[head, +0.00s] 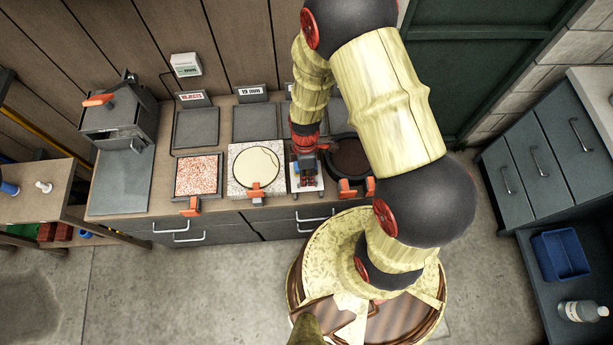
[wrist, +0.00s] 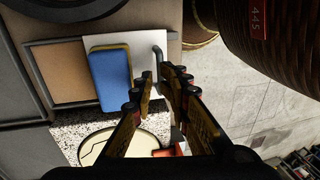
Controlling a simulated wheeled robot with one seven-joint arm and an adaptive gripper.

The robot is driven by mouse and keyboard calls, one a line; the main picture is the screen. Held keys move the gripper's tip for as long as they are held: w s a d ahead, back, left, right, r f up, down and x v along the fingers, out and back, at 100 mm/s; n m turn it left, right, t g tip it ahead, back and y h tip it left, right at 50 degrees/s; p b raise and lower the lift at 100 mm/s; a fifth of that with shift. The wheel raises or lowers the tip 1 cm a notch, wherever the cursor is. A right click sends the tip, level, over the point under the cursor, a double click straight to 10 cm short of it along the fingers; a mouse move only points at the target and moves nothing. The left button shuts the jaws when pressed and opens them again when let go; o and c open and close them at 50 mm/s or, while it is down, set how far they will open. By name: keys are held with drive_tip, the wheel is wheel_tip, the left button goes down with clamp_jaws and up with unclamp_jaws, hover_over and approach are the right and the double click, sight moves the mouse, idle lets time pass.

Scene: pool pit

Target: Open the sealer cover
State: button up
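I cannot tell for sure which thing is the sealer cover. A dark grey box (head: 103,120) with an orange handle stands at the bench's left end, its lid appearing raised. My gripper (head: 307,178) is far to its right, low over a white panel (head: 295,185) on the bench. In the wrist view my gripper (wrist: 156,88) is open, with nothing seen between its fingertips. A dark bent handle (wrist: 158,55) lies just beyond the tips, at the white panel's edge. A blue pad (wrist: 110,77) lies on that panel, left of the handle. My gripper partly hides the panel in the head view.
A speckled slab with a cream disc (head: 257,168) and a tray of pink granules (head: 199,175) lie left of my gripper. A round dark pan (head: 352,158) is close on its right. Orange handles stand along the bench's front edge. The floor (head: 190,280) in front is clear.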

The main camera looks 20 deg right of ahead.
drive_tip(key=shift+r, duration=0.1)
wheel_tip(320, 180, up, 9)
drive_tip(key=w+p, duration=0.1)
drive_tip(key=p, duration=0.5)
drive_tip(key=shift+w+d, duration=0.25)
drive_tip(key=shift+w, duration=0.1)
idle(0.7)
wheel_tip(320, 180, up, 11)
drive_tip(key=w, duration=0.2)
drive_tip(key=shift+d+r, duration=0.2)
drive_tip(key=shift+d, duration=0.15)
drive_tip(key=shift+w, duration=0.15)
